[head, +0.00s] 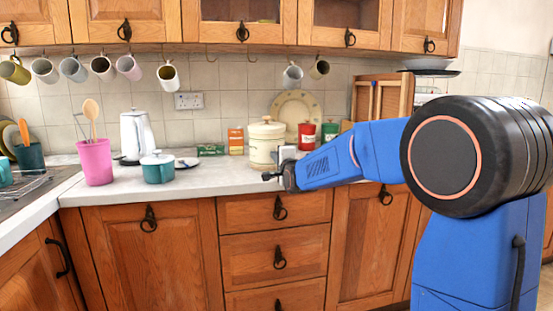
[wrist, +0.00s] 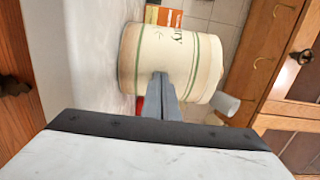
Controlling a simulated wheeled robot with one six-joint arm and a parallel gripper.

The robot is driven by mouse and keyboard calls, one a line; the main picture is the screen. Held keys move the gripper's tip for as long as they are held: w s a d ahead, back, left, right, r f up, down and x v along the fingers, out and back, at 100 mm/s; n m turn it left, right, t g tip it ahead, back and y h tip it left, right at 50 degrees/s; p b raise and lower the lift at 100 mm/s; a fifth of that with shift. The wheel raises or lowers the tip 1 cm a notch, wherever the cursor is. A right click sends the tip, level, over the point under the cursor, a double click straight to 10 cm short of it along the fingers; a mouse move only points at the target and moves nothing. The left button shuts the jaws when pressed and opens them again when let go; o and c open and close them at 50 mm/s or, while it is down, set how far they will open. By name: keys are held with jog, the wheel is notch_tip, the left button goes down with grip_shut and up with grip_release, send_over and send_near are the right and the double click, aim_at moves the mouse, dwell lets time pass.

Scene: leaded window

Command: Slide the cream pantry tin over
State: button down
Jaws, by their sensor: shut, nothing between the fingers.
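The cream pantry tin (head: 264,141) stands upright on the counter near its middle, with a lid and knob on top. In the wrist view the tin (wrist: 165,52) appears sideways, with green bands and part of its lettering showing. My gripper (head: 270,177) is at the counter's front edge, in front of the tin. In the wrist view my gripper's fingers (wrist: 162,82) are shut with nothing between them, and their tips overlap the tin's lower side. I cannot tell if they touch it.
Left of the tin are an orange box (head: 236,141), a green box (head: 210,150), a teal pot (head: 158,167), a white kettle (head: 137,136) and a pink utensil holder (head: 95,162). Right of it are a red canister (head: 306,135) and a green one (head: 330,132). Mugs hang above.

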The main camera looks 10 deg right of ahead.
jog(key=w, duration=0.9)
jog(key=shift+w+a, duration=0.3)
